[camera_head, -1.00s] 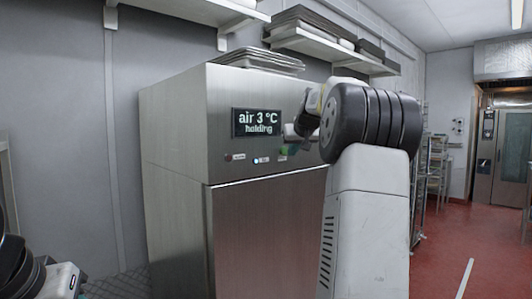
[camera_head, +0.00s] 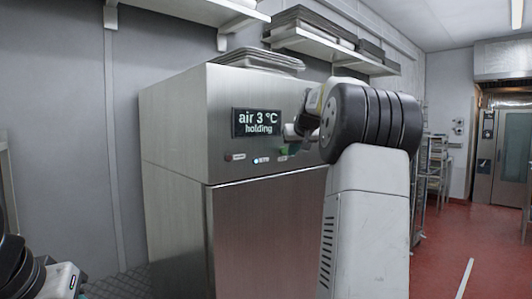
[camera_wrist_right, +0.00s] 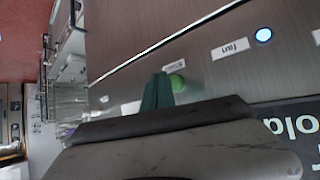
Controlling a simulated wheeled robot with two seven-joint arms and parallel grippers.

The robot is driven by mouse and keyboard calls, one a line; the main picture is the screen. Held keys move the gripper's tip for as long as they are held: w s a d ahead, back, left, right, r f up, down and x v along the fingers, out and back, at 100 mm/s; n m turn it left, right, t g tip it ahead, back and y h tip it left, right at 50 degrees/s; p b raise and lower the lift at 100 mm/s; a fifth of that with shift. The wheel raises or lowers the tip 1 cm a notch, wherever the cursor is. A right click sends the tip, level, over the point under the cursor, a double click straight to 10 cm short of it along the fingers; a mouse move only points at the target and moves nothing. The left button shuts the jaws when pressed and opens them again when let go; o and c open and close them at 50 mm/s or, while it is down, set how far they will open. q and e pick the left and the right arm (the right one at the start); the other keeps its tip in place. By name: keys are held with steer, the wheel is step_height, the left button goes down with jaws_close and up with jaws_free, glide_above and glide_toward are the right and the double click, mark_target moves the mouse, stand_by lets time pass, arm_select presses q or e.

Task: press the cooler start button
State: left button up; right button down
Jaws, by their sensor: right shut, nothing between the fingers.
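The cooler (camera_head: 175,130) is a tall steel cabinet. Its display (camera_head: 256,122) reads "air 3 °C holding". Below the display are a red button (camera_head: 228,157), a small blue light (camera_head: 256,161) and a green button (camera_head: 283,151). My right gripper (camera_head: 293,149) is shut and empty, right by the green button. In the right wrist view, its dark green fingertips (camera_wrist_right: 157,92) overlap the left edge of the green button (camera_wrist_right: 177,82); I cannot tell whether they touch it. The label beside that button is too small to read. My left gripper is out of view.
In the right wrist view, the blue light (camera_wrist_right: 263,35) sits beside a label reading "fan" (camera_wrist_right: 230,48). Trays (camera_head: 258,60) lie on top of the cooler, below wall shelves (camera_head: 200,8). Red floor (camera_head: 450,245) is clear on the right.

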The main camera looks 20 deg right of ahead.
steer(key=shift+w, duration=0.1)
steer(key=shift+w+a, duration=0.15)
steer(key=shift+w, duration=0.15)
steer(key=shift+w+a, duration=0.2)
steer(key=shift+w, duration=0.2)
stand_by(0.9)
steer(key=shift+s, duration=0.15)
steer(key=shift+s+d, duration=0.3)
steer(key=shift+s, duration=0.35)
steer(key=shift+s+d, duration=0.35)
steer(key=shift+s, duration=0.45)
steer(key=shift+s+d, duration=0.3)
steer(key=shift+s, duration=0.45)
steer(key=shift+s+d, duration=0.35)
steer(key=shift+s, duration=0.45)
